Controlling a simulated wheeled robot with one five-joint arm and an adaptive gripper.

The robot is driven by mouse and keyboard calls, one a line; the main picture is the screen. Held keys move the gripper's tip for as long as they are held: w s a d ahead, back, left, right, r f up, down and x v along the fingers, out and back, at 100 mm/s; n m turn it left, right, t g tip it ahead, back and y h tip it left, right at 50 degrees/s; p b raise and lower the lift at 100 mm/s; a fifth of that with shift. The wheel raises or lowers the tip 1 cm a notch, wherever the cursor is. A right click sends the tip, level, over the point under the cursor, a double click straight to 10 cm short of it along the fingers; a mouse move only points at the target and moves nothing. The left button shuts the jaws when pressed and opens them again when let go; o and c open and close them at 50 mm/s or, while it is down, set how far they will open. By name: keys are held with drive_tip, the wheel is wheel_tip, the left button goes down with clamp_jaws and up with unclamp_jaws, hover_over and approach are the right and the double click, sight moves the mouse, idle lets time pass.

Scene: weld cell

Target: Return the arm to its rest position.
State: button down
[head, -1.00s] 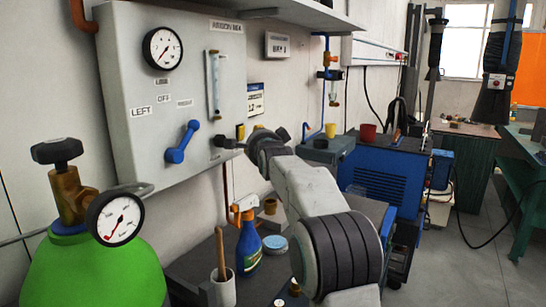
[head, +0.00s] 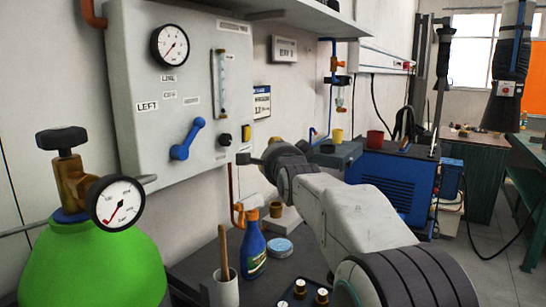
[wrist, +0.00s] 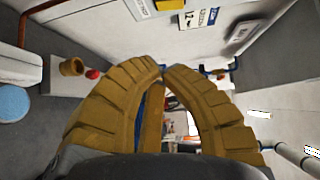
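My arm reaches from the lower right toward the panel in the head view. My gripper (head: 254,161) is at its far end, small and partly hidden by the wrist, below and right of the black knob (head: 224,140). In the wrist view my gripper's two tan ribbed fingers (wrist: 161,69) curve together and their tips appear to meet. I see nothing held between them. The grey panel (head: 125,60) carries a gauge (head: 170,45) and a blue lever (head: 187,138) that slants from upper right to lower left.
A green cylinder (head: 95,265) with a regulator gauge stands at left. A bench below the arm holds a spray bottle (head: 252,248), a cup with a brush (head: 225,285) and a blue-lidded tin (head: 279,247). A blue welder (head: 395,180) stands beyond the arm. Floor at right is open.

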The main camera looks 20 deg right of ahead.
drive_tip(key=shift+s, duration=0.3)
idle(0.4)
drive_tip(key=s+a+f+n+g+y+p, duration=0.1)
drive_tip(key=s+a+f+n+g+p, duration=0.3)
drive_tip(key=s, duration=0.8)
drive_tip(key=s+a+f+n+g+y+p, duration=0.1)
drive_tip(key=s+a+f+n+g+p, duration=0.3)
drive_tip(key=s, duration=0.9)
drive_tip(key=s+a+f+n+g+y+p, duration=0.1)
drive_tip(key=s+a+f+n+g+p, duration=0.2)
drive_tip(key=s+f+n+g+p, duration=0.2)
drive_tip(key=s+n+p, duration=0.3)
drive_tip(key=s+n, duration=0.3)
drive_tip(key=s, duration=0.2)
drive_tip(key=shift+a+n+g+y+p, duration=0.3)
drive_tip(key=shift+a+n, duration=0.1)
